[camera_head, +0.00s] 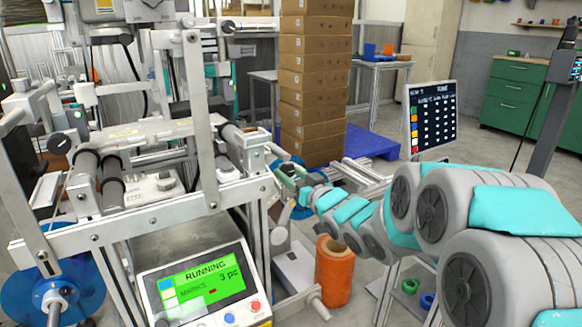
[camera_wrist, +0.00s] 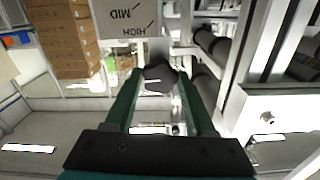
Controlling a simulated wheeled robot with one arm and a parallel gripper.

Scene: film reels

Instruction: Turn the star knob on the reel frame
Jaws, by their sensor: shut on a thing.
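The star knob (camera_wrist: 160,76) is dark, with a light line across its face, and sits between the fingertips of my gripper (camera_wrist: 160,82) in the wrist view. My gripper's green fingers are shut on it from both sides. A pale plate (camera_wrist: 126,18) marked MID and HIGH lies just beyond the knob. In the head view my gripper (camera_head: 287,177) reaches the right side of the grey metal reel frame (camera_head: 160,216). There the knob is hidden or too small to make out.
A display panel (camera_head: 203,287) reading RUNNING, 3 pc, stands at the frame's front. An orange roll (camera_head: 333,272) stands on the floor below my arm. Stacked brown boxes (camera_head: 312,78) stand behind. A dark screen (camera_head: 432,118) is at right. Frame rails run close beside my gripper.

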